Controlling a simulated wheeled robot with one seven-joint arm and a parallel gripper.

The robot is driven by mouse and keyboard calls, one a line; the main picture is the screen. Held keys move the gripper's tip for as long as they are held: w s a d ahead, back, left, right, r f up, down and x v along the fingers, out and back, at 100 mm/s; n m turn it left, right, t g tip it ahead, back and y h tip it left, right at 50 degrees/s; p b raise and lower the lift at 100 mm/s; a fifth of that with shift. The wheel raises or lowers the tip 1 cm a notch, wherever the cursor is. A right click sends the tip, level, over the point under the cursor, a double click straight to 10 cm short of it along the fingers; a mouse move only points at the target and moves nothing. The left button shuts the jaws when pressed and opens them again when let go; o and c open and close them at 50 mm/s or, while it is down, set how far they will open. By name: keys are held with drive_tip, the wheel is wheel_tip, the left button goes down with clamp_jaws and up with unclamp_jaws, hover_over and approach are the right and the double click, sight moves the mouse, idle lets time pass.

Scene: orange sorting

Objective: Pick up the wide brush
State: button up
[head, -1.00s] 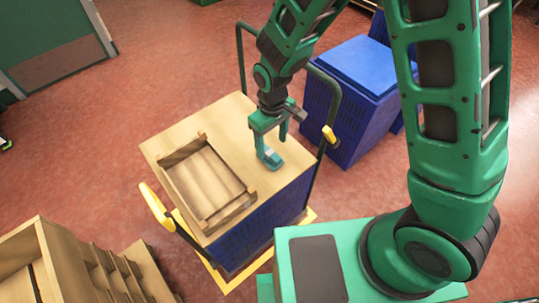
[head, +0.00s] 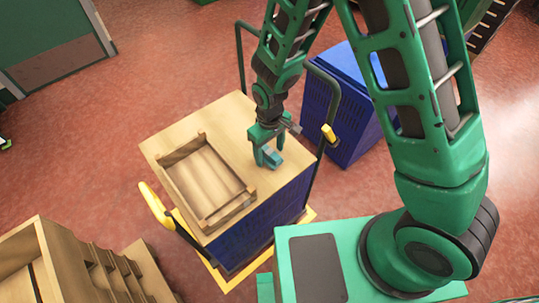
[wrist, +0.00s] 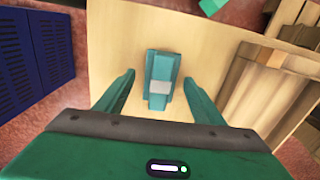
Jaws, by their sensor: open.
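The wide brush (wrist: 162,66) is a teal piece with a pale grey band, lying on the light wooden top (head: 225,112) of the blue cart. In the head view the brush (head: 273,158) is on the right part of that top, partly hidden by my gripper (head: 264,146). In the wrist view my gripper (wrist: 159,80) is open, with one finger on each side of the brush and a visible gap on both sides. How far the fingertips are above the wooden top is hard to tell.
A shallow wooden tray (head: 167,160) sits left of the brush on the same top. The cart has dark rails with yellow grips (head: 157,209). A blue crate stack (head: 345,120) stands behind right. Wooden shelving (head: 75,262) is at the lower left.

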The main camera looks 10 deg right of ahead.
sight(269, 151)
drive_tip(key=shift+f, duration=0.25)
idle(0.4)
drive_tip(key=shift+c, duration=0.5)
drive_tip(key=c, duration=1)
drive_tip(key=shift+c, duration=0.2)
drive_tip(key=shift+r, duration=0.45)
wheel_tip(269, 151, up, 4)
drive_tip(key=shift+f, duration=0.15)
drive_tip(key=s+a+r, duration=0.3)
drive_tip(key=a+r, duration=0.4)
drive_tip(key=a, duration=0.4)
drive_tip(key=shift+a, duration=0.2)
